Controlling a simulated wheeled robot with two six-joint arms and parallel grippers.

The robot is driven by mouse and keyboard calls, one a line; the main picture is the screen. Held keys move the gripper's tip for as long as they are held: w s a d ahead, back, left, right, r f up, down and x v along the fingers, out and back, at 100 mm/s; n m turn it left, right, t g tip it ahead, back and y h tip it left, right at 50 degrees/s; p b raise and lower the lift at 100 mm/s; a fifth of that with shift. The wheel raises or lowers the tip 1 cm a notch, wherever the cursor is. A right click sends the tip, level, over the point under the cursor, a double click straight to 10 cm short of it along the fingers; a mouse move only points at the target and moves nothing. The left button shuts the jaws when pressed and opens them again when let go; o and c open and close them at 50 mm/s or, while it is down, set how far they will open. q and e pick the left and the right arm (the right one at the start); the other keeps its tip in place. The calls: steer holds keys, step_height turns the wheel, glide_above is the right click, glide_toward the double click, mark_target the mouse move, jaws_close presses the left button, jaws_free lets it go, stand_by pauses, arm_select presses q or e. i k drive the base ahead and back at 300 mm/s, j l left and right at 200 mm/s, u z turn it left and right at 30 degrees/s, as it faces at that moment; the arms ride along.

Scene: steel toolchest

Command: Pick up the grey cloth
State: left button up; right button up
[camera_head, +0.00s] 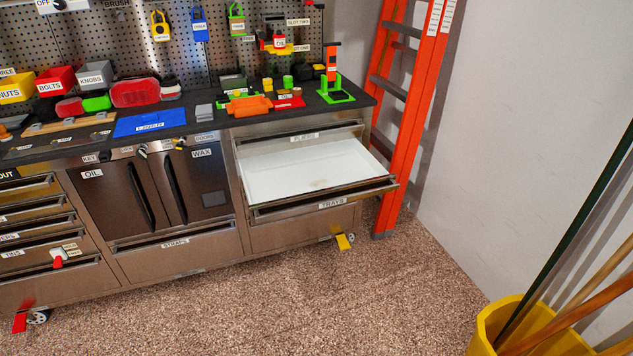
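I cannot clearly make out a grey cloth. A small light-grey piece (204,113) lies on the dark worktop, right of the blue mat. It is too small to tell whether it is cloth. The open drawer labelled TRAYS (310,172) has a white inside with a faint brownish mark and no cloth in it. Neither of my grippers is in view.
The steel toolchest (170,245) stands against a pegboard. Bins, an orange tool (249,105) and a green stand (336,90) crowd its worktop. An orange ladder (411,110) stands right of it. A yellow bucket (487,325) with poles is front right. The speckled floor is clear.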

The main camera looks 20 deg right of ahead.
mark_target(203, 113)
steer(key=z, duration=0.45)
steer(key=i+j+z, duration=0.2)
steer(key=z, duration=0.25)
steer(key=i+j+z, duration=0.1)
steer(key=j+z, duration=0.35)
steer(key=i+j+z, duration=0.1)
steer(key=j+z, duration=0.75)
steer(key=l, duration=0.05)
